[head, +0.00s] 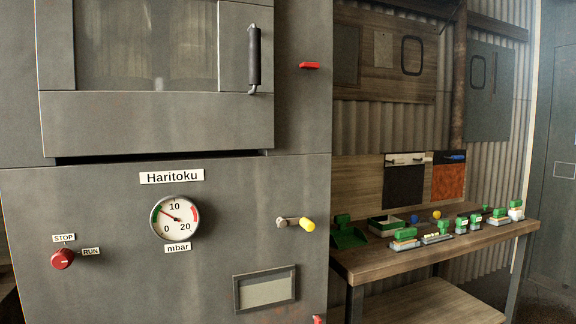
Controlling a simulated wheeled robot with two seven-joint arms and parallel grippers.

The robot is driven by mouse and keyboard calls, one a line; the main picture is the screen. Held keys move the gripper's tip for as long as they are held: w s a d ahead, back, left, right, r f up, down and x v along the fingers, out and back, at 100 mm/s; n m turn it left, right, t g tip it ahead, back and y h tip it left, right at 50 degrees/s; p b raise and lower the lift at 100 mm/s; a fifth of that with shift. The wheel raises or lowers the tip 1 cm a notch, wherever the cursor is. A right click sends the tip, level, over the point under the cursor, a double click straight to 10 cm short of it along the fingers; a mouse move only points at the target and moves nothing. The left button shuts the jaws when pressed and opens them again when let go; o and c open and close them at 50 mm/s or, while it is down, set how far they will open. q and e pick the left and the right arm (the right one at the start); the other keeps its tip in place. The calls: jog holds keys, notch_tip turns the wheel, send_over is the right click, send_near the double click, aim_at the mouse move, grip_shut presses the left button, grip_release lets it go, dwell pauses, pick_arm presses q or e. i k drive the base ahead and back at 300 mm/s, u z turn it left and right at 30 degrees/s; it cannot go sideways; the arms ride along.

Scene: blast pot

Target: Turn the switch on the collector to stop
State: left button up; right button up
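The collector (120,220) is a large grey metal cabinet filling the left of the head view, with a "Haritoku" label. Its switch (62,259) is a round red knob at the lower left of the front panel. A STOP label (64,238) is above the knob and a RUN label (91,251) is to its right. Which label the knob points to is too small to tell. A round mbar gauge (175,218) sits right of the switch, its red needle pointing up and left. Neither of my grippers is in view.
A yellow-tipped lever (307,225) sticks out right of the gauge. A black door handle (254,60) and a red tab (309,65) are higher up. A wooden bench (395,262) with several green-handled tools stands on the right. The space before the switch looks clear.

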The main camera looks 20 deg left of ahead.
aim_at(62, 258)
jog(key=z, duration=0.85)
jog(key=k, duration=1.1)
jog(key=u, duration=4.2)
jog(key=i, duration=0.4)
jog(key=z, duration=1.6)
